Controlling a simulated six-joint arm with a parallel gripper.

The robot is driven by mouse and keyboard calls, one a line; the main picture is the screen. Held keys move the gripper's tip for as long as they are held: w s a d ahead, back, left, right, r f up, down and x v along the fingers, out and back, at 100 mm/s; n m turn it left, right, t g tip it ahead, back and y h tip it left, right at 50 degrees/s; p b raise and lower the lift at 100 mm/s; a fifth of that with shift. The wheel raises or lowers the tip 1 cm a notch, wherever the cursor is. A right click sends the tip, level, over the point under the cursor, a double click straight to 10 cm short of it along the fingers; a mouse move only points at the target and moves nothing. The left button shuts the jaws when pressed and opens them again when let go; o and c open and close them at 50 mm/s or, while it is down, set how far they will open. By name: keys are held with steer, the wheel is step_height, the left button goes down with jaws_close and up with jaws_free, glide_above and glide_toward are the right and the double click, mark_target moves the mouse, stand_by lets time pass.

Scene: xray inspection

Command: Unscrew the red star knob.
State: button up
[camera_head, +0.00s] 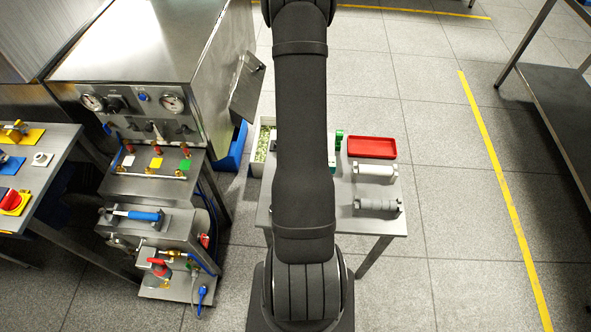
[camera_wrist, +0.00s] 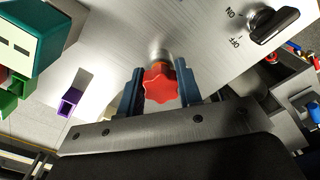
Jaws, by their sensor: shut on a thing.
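The red star knob (camera_wrist: 160,86) is in the middle of the wrist view, at the end of a short metal stem on a brushed metal panel (camera_wrist: 125,40). My gripper (camera_wrist: 160,90) is shut on it, with one dark blue-grey finger on each side of the knob. The lower part of my gripper is close in front of the panel. In the head view my arm fills the middle, and neither the gripper nor this knob can be made out.
A black rotary switch (camera_wrist: 274,24) marked ON and OFF is right of the knob. A green-and-white object (camera_wrist: 32,32) and a purple piece (camera_wrist: 69,101) lie to the left.

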steer(key=c, duration=0.4)
steer(key=shift+r, duration=0.45)
steer(key=shift+r, duration=1.3)
